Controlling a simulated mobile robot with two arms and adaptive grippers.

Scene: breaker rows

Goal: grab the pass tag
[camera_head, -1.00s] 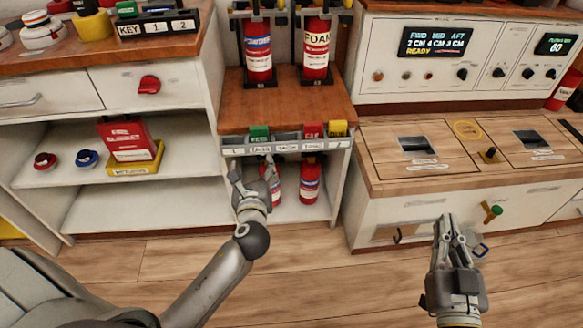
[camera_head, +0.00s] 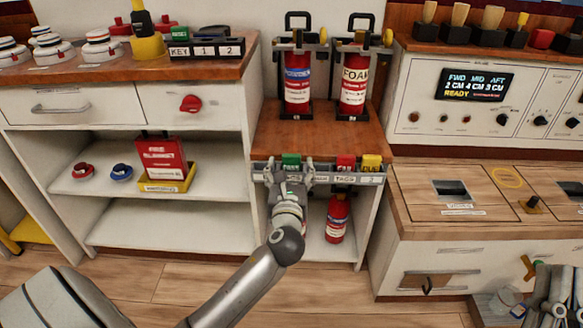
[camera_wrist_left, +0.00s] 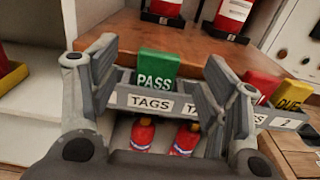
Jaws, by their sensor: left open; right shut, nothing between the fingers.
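The green pass tag (camera_wrist_left: 158,68) stands upright in the grey tag rack (camera_wrist_left: 190,108) in the left wrist view, with PASS on its face. The same tag (camera_head: 291,161) shows small in the head view on the front edge of the wooden shelf. My left gripper (camera_head: 292,172) is open in front of the rack. In the left wrist view its fingers (camera_wrist_left: 155,85) stand on either side of the green tag, with gaps and nothing held. My right gripper (camera_head: 550,285) is at the lower right, shut and empty, partly cut off by the frame edge.
A red tag (camera_head: 345,163) and a yellow tag (camera_head: 371,163) stand in the rack to the right. Two extinguishers (camera_head: 298,85) (camera_head: 354,85) stand on the shelf above, and another (camera_head: 337,218) stands below. A wooden-topped console (camera_head: 470,215) is on the right.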

